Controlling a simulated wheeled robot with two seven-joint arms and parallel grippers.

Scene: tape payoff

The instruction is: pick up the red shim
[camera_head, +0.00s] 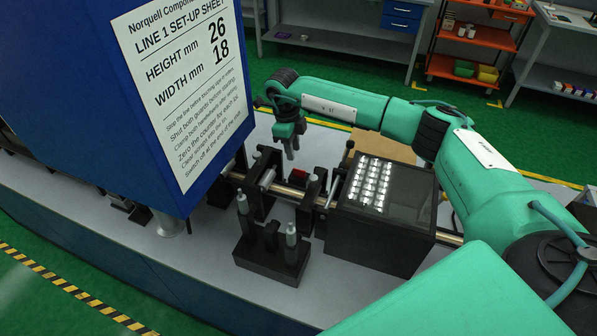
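A small red piece (298,174), which looks like the red shim, shows between the black brackets of the rail fixture in the middle of the view. It is partly hidden by the dark parts around it. My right gripper (291,154) points down just above and behind the red piece, apart from it as far as I can see. Its fingers are small and dark here, and I cannot make out whether there is a gap between them. I see nothing held in it. My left gripper is not in view.
A blue cabinet (90,130) with a set-up sheet (180,80) stands at left. A black box (390,225) with shiny pieces (370,182) on top is right of the fixture. A black block with upright posts (270,255) stands in front. The grey bench (200,280) is clear nearer.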

